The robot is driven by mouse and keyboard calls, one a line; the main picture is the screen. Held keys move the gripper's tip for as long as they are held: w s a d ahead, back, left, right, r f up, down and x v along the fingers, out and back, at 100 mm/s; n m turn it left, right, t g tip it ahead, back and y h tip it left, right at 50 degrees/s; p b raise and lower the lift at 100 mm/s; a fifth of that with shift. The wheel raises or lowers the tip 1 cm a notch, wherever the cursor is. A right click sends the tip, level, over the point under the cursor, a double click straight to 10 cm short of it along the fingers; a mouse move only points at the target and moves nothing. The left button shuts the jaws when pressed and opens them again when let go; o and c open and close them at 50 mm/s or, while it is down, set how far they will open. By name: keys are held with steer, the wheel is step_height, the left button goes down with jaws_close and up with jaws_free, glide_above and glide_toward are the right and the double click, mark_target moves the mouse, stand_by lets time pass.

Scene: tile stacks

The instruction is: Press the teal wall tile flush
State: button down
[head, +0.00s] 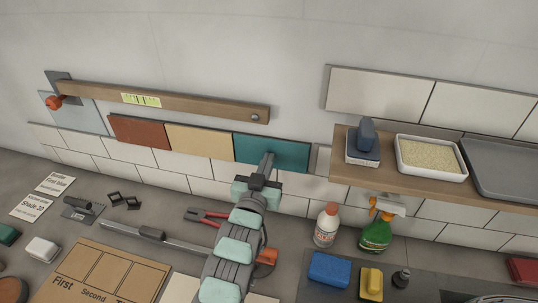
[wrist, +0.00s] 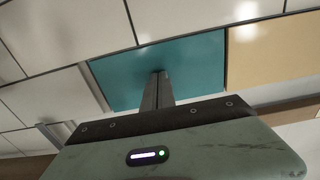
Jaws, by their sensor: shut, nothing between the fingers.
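The teal wall tile (head: 284,153) is on the wall at the right end of a row of coloured tiles, below the wooden batten. It also shows in the wrist view (wrist: 198,60), between white tiles and a tan tile. My gripper (head: 268,158) is shut and empty, with its fingertips at the teal tile's face. In the wrist view the closed fingers (wrist: 158,76) overlap the tile near its middle. I cannot tell whether the tips touch it or whether the tile stands proud. My gripper hides part of the tile's lower edge in the head view.
A tan tile (head: 200,140) and a rust tile (head: 139,131) sit left of the teal one. The wooden batten (head: 190,104) runs above them. A wooden shelf (head: 400,178) with a white tray (head: 431,158) juts out at right.

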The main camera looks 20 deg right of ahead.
steer(key=shift+w+d+f, duration=0.1)
steer(key=shift+w+f, duration=0.05)
stand_by(0.5)
steer(key=p+v, duration=0.1)
steer(key=v, duration=0.5)
steer(key=shift+p, duration=0.35)
stand_by(0.4)
steer(key=v, duration=1)
steer(key=shift+s+a, duration=0.25)
steer(key=shift+a, duration=0.05)
